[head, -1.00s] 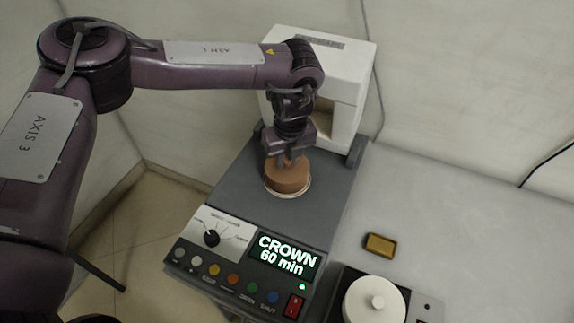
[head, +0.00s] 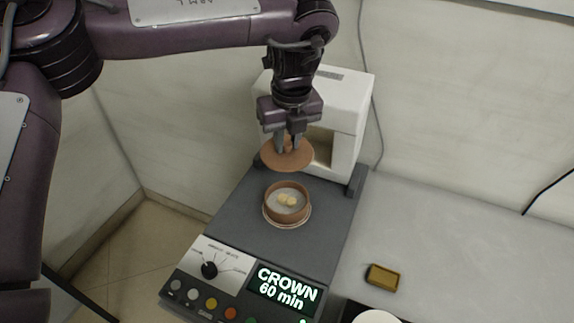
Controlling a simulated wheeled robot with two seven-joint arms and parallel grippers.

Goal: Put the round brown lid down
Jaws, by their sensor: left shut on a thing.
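The round brown lid (head: 287,158) hangs level in the air, gripped from above by my left gripper (head: 289,143), which is shut on its knob. Below it, a round brown pot (head: 286,203) stands open on the grey deck of a machine. Several small pale yellow pieces (head: 287,200) lie inside the pot. The lid is clear of the pot, above it and slightly behind in the picture. My right gripper is not in view.
The machine's white housing (head: 352,98) stands close behind the lid. Its front panel shows "CROWN 60 min" (head: 287,288), a dial and buttons. A small yellow-brown block (head: 382,277) lies on the grey table (head: 470,240), otherwise largely bare. A white round thing (head: 377,317) shows at the bottom edge.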

